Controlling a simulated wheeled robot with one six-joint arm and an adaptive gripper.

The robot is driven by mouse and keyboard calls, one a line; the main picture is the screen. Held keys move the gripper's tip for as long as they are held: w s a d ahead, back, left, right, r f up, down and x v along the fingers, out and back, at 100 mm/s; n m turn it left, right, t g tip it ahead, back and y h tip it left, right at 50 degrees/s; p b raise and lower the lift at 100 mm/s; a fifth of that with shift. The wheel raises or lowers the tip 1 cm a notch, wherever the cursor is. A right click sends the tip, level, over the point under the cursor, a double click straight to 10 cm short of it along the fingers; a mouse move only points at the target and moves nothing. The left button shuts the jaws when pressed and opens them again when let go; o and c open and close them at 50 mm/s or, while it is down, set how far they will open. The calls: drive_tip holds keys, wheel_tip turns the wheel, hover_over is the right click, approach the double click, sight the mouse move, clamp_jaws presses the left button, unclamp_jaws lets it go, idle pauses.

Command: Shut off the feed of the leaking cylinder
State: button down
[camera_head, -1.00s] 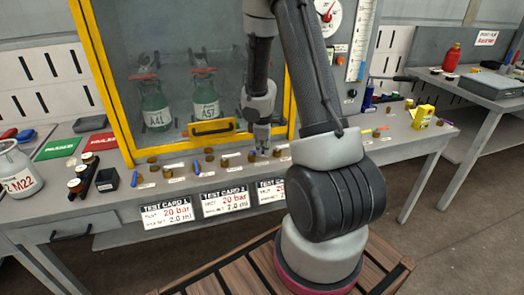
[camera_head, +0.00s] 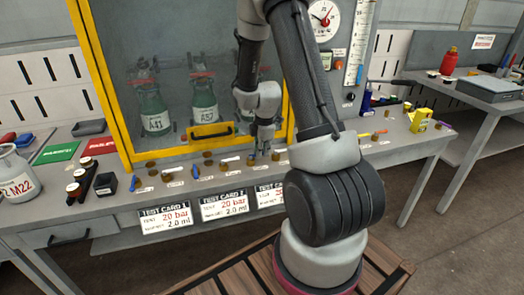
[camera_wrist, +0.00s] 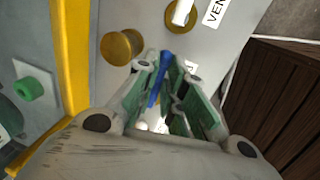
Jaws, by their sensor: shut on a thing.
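Two green cylinders with red valve tops, labelled A41 (camera_head: 155,112) and A57 (camera_head: 203,106), stand behind the glass of the yellow-framed cabinet (camera_head: 105,85). Which one leaks cannot be told. A row of small valves with blue and white levers and brass knobs runs along the bench front; a blue lever (camera_head: 195,171) shows at its left part. My gripper (camera_head: 263,150) points down at the right part of this row. In the wrist view its fingers are shut on a blue lever (camera_wrist: 154,90). A brass knob (camera_wrist: 121,47) and a white lever (camera_wrist: 182,12) are close by.
Test cards (camera_head: 166,219) hang on the bench front. A pressure gauge (camera_head: 322,13) is at the upper right of the cabinet. A yellow box (camera_head: 421,119) stands at right.

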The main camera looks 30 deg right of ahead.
idle(0.3)
drive_tip(key=c, duration=1.5)
unclamp_jaws()
wheel_tip(320, 180, up, 12)
drive_tip(key=s, duration=0.2)
drive_tip(key=shift+a, duration=0.3)
drive_tip(key=shift+s+f, duration=0.1)
drive_tip(key=shift+f, duration=0.05)
